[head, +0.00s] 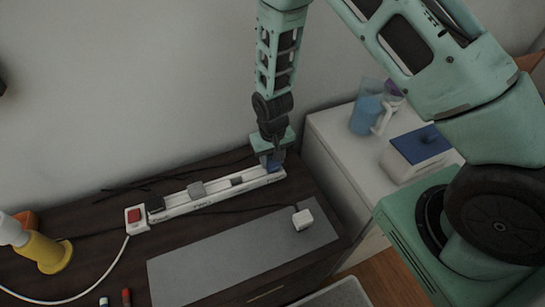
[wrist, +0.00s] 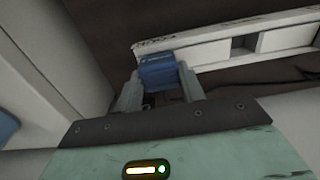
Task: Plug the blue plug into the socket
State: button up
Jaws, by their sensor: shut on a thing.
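My gripper (head: 271,156) points down over the right end of a white power strip (head: 216,194) on the dark table. It is shut on the blue plug (wrist: 158,73), which sits between the two fingers in the wrist view. In the wrist view the blue plug overlaps the near end of the strip (wrist: 282,40). In the head view only a bit of the blue plug (head: 274,167) shows under the gripper. I cannot tell whether its pins are in a socket; the contact is hidden. A grey plug and dark plugs stand along the strip.
A red switch (head: 134,215) is at the strip's left end. A grey mat (head: 215,265) lies in front, with a white cube-like plug (head: 302,219) near its far right corner. A yellow object (head: 50,253) stands at left. A white cabinet (head: 335,135) is at right.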

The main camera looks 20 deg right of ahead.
jog(key=shift+f, duration=0.25)
jog(key=o, duration=1.1)
jog(key=shift+r, duration=0.1)
jog(key=shift+c, duration=0.2)
notch_tip(320, 180, up, 17)
jog(key=b, duration=0.2)
jog(key=shift+r, duration=0.2)
jog(key=s+a+r+n, duration=0.3)
jog(key=s+r+n, duration=0.1)
jog(key=s, duration=0.7)
jog(key=s+a+r+n, duration=0.3)
jog(key=s+r, duration=0.3)
jog(key=s, duration=0.6)
jog(key=shift+a+n+y, duration=0.15)
jog(key=shift+n+y, duration=0.15)
jog(key=shift+n, duration=0.1)
